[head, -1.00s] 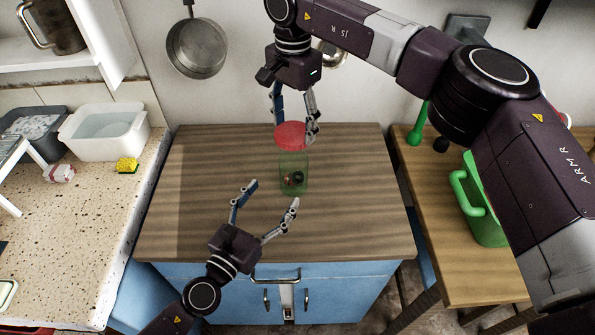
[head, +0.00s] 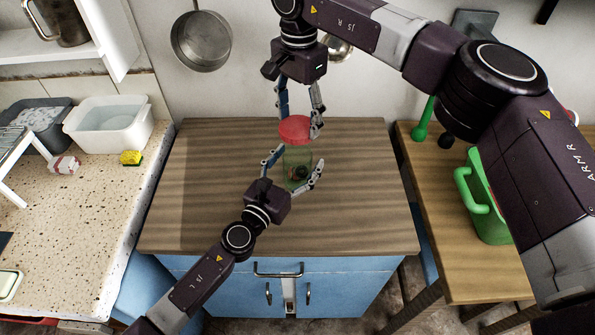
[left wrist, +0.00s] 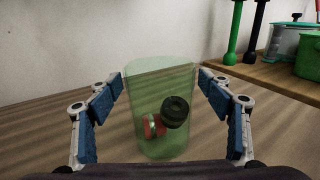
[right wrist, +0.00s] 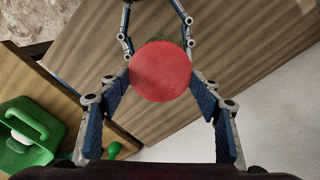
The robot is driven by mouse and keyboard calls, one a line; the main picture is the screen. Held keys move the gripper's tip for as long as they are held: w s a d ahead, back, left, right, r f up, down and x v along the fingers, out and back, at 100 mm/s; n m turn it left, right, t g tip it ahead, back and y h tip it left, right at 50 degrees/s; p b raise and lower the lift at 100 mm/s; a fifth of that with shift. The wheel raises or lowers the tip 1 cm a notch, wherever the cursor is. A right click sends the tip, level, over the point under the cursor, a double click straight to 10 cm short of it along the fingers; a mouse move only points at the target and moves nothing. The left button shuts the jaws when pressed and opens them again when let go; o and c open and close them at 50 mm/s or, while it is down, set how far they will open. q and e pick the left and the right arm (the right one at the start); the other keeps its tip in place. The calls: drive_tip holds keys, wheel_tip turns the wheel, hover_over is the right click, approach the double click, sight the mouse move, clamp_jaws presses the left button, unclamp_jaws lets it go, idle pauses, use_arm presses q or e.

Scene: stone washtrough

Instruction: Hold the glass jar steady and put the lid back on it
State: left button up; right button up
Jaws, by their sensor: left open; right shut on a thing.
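The green-tinted glass jar (head: 297,170) stands upright on the wooden top, with small dark and red items inside. It also shows in the left wrist view (left wrist: 160,90), with no lid in that view. My left gripper (head: 296,176) is open, its fingers on either side of the jar, apart from it in the wrist view. The red round lid (head: 295,129) is in my right gripper (head: 299,128), which is shut on it at the lid's edges. The lid fills the middle of the right wrist view (right wrist: 160,71) and hides most of the jar there.
The wooden cabinet top (head: 210,200) is otherwise clear. A white basin (head: 110,126) and a yellow sponge (head: 131,158) sit on the speckled counter at left. A green watering can (head: 482,200) stands on the side table at right. A pan (head: 201,41) hangs on the wall.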

use_arm(q)
drive_tip(key=shift+w+d, duration=0.2)
drive_tip(key=shift+w, duration=0.1)
drive_tip(key=c, duration=1.8)
use_arm(e)
drive_tip(key=shift+f, duration=2.45)
